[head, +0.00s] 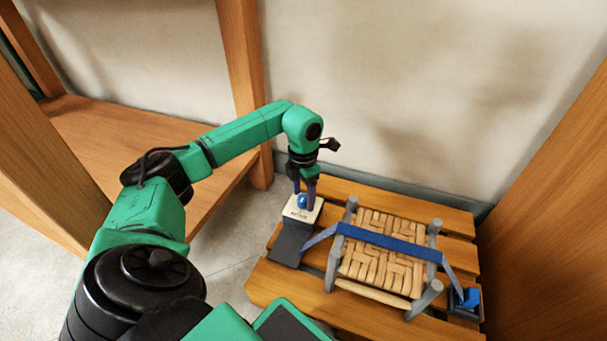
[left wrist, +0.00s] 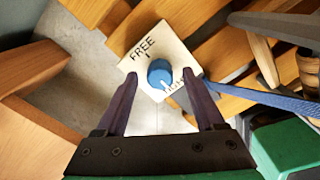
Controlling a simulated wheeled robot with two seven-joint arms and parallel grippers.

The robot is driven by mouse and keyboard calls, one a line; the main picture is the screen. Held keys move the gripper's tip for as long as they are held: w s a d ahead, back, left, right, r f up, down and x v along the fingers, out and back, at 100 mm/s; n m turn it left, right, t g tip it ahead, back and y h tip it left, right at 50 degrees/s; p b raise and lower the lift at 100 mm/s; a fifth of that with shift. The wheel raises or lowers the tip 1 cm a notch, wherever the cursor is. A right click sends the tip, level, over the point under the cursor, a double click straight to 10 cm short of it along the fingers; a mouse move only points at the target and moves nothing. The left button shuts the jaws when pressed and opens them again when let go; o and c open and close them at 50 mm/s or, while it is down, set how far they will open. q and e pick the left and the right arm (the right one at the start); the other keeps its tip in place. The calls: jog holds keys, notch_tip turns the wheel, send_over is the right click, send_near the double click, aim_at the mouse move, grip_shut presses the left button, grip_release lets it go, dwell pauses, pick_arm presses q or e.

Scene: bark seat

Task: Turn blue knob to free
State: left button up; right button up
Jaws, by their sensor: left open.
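The blue knob (left wrist: 159,74) sits on a white square plate (left wrist: 137,46) marked "FREE" on one side and a partly hidden word on the other. In the head view the knob (head: 302,201) is on the white-topped grey block at the left end of the slatted wooden platform. My left gripper (left wrist: 160,88) is open and points down over the plate, one finger on each side of the knob. In the wrist view a light pointer mark on the knob faces the lower right, toward the partly hidden word. I cannot tell whether the fingers touch the knob. My right gripper is not in view.
A woven bark seat (head: 382,255) with grey posts stands on the slatted platform (head: 430,205). A blue strap (head: 385,240) crosses it from the block to a blue piece (head: 469,298) at the right. Wooden posts and panels stand left and right; a wall is behind.

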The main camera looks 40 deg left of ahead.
pick_arm(q)
jog(key=shift+f, duration=0.35)
grip_shut()
jog(key=shift+r, duration=0.1)
